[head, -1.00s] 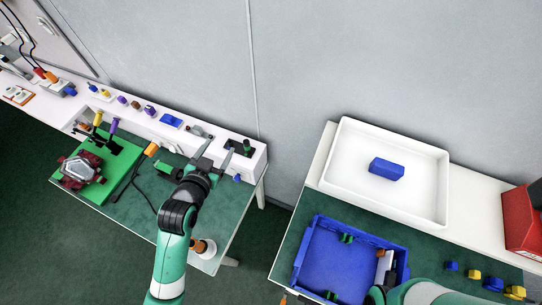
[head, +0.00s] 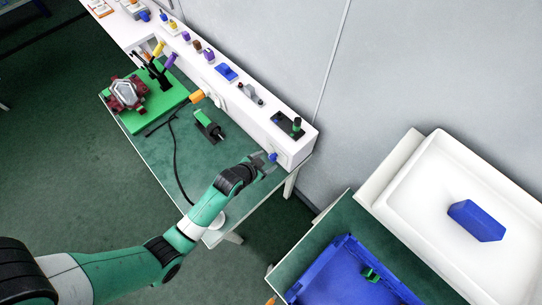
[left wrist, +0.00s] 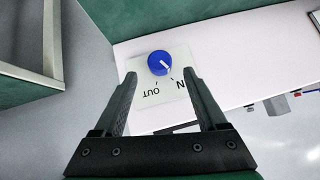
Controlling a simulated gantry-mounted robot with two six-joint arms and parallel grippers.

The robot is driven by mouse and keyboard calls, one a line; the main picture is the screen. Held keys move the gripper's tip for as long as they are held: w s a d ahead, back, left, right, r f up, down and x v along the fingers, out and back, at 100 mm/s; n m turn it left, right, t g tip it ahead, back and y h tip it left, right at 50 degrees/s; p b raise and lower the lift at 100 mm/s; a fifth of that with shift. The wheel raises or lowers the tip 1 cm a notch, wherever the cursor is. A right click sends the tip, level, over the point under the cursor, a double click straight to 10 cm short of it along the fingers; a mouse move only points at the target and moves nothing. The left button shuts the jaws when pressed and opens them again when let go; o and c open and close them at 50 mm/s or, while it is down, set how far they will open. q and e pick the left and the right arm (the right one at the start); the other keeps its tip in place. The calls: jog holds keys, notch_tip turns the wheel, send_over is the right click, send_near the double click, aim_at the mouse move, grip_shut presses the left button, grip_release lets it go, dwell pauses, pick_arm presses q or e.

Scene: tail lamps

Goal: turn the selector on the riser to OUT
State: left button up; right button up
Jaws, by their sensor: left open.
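The selector is a round blue knob (left wrist: 159,62) with a white pointer line, on a pale plate (left wrist: 178,60) on the front face of the white riser (head: 258,105). In the left wrist view the pointer slants to the lower right, toward the partly hidden label ending in N, away from the OUT label (left wrist: 151,92). The knob also shows in the head view (head: 273,157) near the riser's right end. My left gripper (head: 266,163) is open, facing the knob. In the left wrist view the knob appears between and beyond the fingertips (left wrist: 160,75), apparently untouched. My right gripper is out of view.
A green board (head: 147,108) with a dark red device stands at the table's left. A green-and-black tool (head: 208,125) and a cable lie near the riser. Several small parts line the riser top. A blue bin (head: 350,275) and white tray (head: 440,225) are at right.

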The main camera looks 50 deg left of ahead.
aim_at(271, 158)
pick_arm(q)
jog(key=b+x, duration=0.1)
jog(key=x, duration=0.3)
jog(key=shift+w+f, duration=0.15)
grip_shut()
